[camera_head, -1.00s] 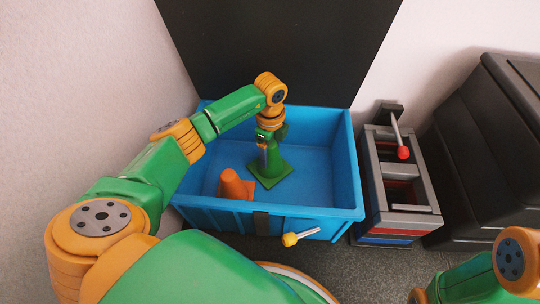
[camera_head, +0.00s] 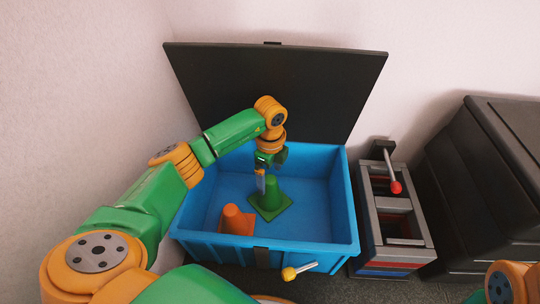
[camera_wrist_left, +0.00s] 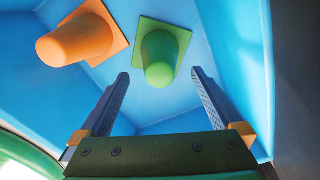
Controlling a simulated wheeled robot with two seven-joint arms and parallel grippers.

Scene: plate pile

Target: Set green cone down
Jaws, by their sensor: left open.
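The green cone (camera_head: 272,192) stands upright on its square base on the floor of the blue bin (camera_head: 345,200). My left gripper (camera_head: 265,178) is open, just above and behind the cone in the head view, and holds nothing. In the left wrist view the green cone (camera_wrist_left: 159,58) shows beyond the two spread fingers of the left gripper (camera_wrist_left: 160,85), apart from them. My right gripper is not in view.
An orange cone (camera_head: 236,220) stands in the bin left of the green one. The bin's black lid (camera_head: 270,85) is raised behind. A yellow-tipped handle (camera_head: 290,273) is at the bin's front. A grey frame with a red-knobbed lever (camera_head: 395,186) and a black case (camera_head: 490,180) stand right.

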